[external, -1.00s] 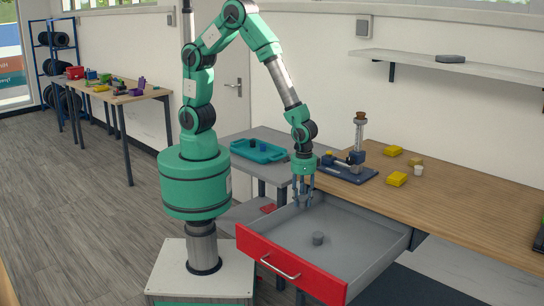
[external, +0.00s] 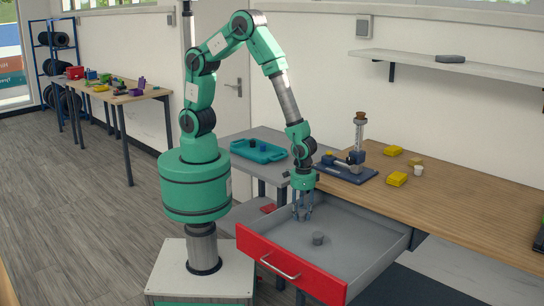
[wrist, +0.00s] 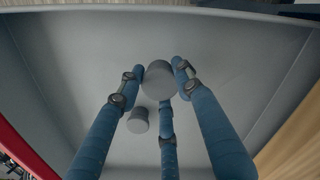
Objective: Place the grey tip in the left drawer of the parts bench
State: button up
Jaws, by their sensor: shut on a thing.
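The drawer (external: 365,275) with the red front is pulled out from the left end of the wooden parts bench (external: 460,205). My gripper (external: 302,216) points down into it, near its back left side. In the wrist view my three blue fingers (wrist: 160,85) are shut on a grey cylindrical piece (wrist: 158,78), which looks like the grey tip. It is too small to make out in the external view. A second, similar grey piece (external: 318,238) stands on the drawer floor; it also shows in the wrist view (wrist: 138,121). Whether the held piece touches the floor, I cannot tell.
A teal tray (external: 258,151) sits on the grey table behind. The drawer's right part is bare.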

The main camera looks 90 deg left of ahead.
aim_at(301, 228)
jog(key=shift+f+b, duration=0.35)
jog(key=shift+f, duration=1.4)
jog(key=shift+f, duration=0.1)
jog(key=o, duration=1)
notch_tip(301, 228, up, 12)
jog(key=p, duration=0.3)
